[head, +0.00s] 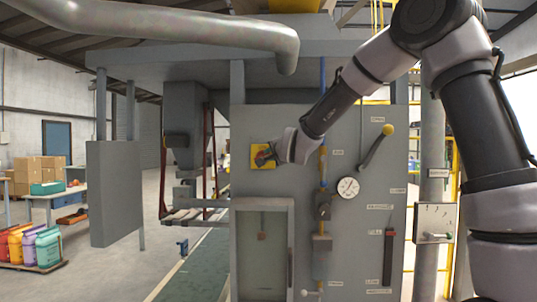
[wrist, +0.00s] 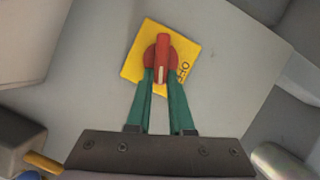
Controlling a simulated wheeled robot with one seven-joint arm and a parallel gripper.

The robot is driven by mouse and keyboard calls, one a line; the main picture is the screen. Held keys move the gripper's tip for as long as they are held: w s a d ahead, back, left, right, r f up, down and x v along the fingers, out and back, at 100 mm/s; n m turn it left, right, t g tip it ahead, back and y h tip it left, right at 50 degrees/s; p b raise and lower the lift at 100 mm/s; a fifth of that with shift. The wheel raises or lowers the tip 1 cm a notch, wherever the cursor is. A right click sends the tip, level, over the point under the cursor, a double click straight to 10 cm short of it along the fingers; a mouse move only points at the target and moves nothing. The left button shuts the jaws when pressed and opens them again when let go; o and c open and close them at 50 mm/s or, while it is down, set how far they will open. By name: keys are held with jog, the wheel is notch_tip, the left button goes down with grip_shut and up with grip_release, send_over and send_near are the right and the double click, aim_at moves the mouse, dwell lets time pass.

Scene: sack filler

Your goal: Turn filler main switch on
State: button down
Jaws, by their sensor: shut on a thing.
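The main switch is a red rotary handle (wrist: 162,58) on a yellow square plate (wrist: 133,62), fixed to the grey filler cabinet. The plate also shows in the head view (head: 257,164), high on the cabinet's left side. My gripper (wrist: 162,76) has its two green fingers on either side of the red handle, shut on it. In the wrist view the handle points up and down, while the plate looks tilted. Some black lettering shows on the plate's right edge; the rest is hidden. In the head view my gripper (head: 268,155) covers most of the switch.
Right of the switch on the cabinet are a blue vertical pipe (head: 323,170), a round gauge (head: 348,188) and a yellow-knobbed lever (head: 375,147). A glazed door (head: 262,250) lies below. A grey hanging panel (head: 115,190) and colourful sacks (head: 30,248) are at left.

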jog(key=shift+d+f+m+t+y, duration=0.1)
jog(key=shift+f+m+t+y, duration=0.2)
jog(key=shift+m, duration=0.6)
jog(key=shift+d+f+m+t+y, duration=0.1)
jog(key=shift+f+m+t+y, duration=0.15)
jog(key=shift+m, duration=0.65)
jog(key=c, duration=0.8)
grip_release()
jog(key=v, duration=1)
jog(key=shift+s, duration=0.4)
jog(key=shift+f, duration=0.1)
